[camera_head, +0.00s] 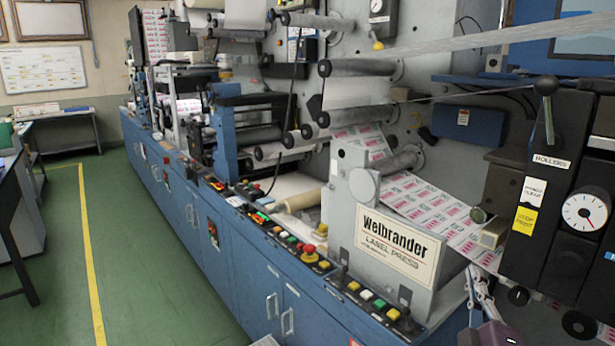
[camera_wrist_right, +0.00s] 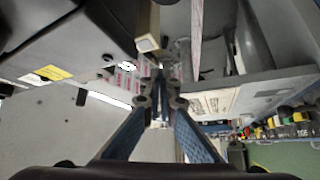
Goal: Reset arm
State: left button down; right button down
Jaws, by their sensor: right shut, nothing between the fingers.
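My right gripper (camera_head: 481,290) is at the lower right of the head view, beside the right end of the label press and below the black roller control box (camera_head: 545,205). In the right wrist view its two fingers (camera_wrist_right: 160,92) come together at the tips, shut with nothing held. The printed label web (camera_head: 440,210) runs down over a roller behind the gripper; part of it also shows past the fingertips in the wrist view (camera_wrist_right: 124,82). Whether the fingers touch anything cannot be told. My left gripper is in neither view.
The label press cabinet (camera_head: 235,250) runs along the middle, with coloured buttons (camera_head: 285,238) and a red-topped knob (camera_head: 309,251) on its edge. A sign (camera_head: 400,252) faces front. The green floor (camera_head: 125,250) at left is clear between press and table (camera_head: 8,195).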

jog(key=s+a+f+m+g+y, duration=0.25)
jog(key=s+f+g, duration=0.2)
jog(key=f, duration=0.55)
jog(key=s+a+f+m+g+y, duration=0.1)
jog(key=s+a+f+m+g, duration=0.4)
jog(key=f, duration=0.6)
jog(key=s+a+f+m+g+y, duration=0.1)
jog(key=s+a+f+g, duration=0.15)
jog(key=s, duration=0.45)
jog(key=s+a+f+g, duration=0.15)
jog(key=s+f, duration=0.25)
jog(key=s, duration=0.4)
jog(key=s+a+f+m+g+y, duration=0.1)
jog(key=s+f+g, duration=0.25)
jog(key=s, duration=0.35)
notch_tip(320, 180, down, 27)
jog(key=s+g, duration=0.1)
jog(key=s, duration=0.1)
jog(key=s+d+f+g, duration=0.1)
jog(key=s+d+f, duration=0.2)
jog(key=s+f, duration=1.3)
jog(key=shift+s+n, duration=0.45)
jog(key=shift+s, duration=0.3)
